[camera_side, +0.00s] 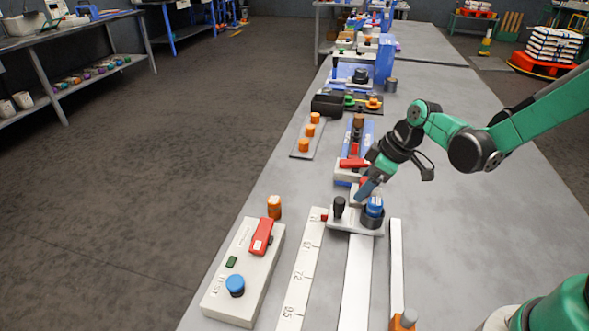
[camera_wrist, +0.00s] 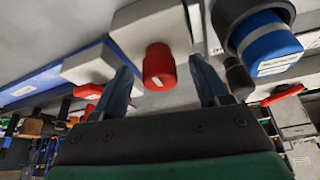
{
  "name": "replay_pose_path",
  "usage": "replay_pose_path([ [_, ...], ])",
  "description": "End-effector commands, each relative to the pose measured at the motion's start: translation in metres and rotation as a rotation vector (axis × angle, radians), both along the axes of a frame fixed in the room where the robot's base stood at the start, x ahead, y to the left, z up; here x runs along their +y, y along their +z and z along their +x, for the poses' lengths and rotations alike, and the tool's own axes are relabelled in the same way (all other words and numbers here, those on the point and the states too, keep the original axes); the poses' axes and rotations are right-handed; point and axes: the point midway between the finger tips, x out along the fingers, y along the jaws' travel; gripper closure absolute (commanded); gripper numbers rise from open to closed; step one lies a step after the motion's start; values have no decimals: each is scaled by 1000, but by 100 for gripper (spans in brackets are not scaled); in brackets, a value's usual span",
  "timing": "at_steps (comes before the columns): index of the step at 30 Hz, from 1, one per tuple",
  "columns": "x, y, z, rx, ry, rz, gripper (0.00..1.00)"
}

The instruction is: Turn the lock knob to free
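A red knob (camera_wrist: 159,67) sticks out of a white block (camera_wrist: 150,25) in the wrist view. I take it to be the lock knob; its marking is too small to read. In the side view the white block (camera_side: 356,194) is mostly hidden behind my gripper. In the wrist view my gripper (camera_wrist: 163,80) is open, one finger on each side of the red knob, with a visible gap on both sides.
A blue-capped cylinder (camera_side: 375,204) sits in a dark holder on the carriage plate, close to my fingers. A black knob (camera_side: 339,206) stands beside it. A red lever (camera_side: 354,163) lies just behind. A control box (camera_side: 245,270) and a ruled strip (camera_side: 300,275) are in front.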

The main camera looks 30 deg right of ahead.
Motion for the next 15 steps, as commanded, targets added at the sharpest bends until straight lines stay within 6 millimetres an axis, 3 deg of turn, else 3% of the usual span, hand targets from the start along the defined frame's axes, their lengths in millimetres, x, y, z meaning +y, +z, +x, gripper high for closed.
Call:
replay_pose_path([
  [8,-1,4,-2,0,-1,0,32],
  [15,-7,29,-10,1,-3,1,32],
])
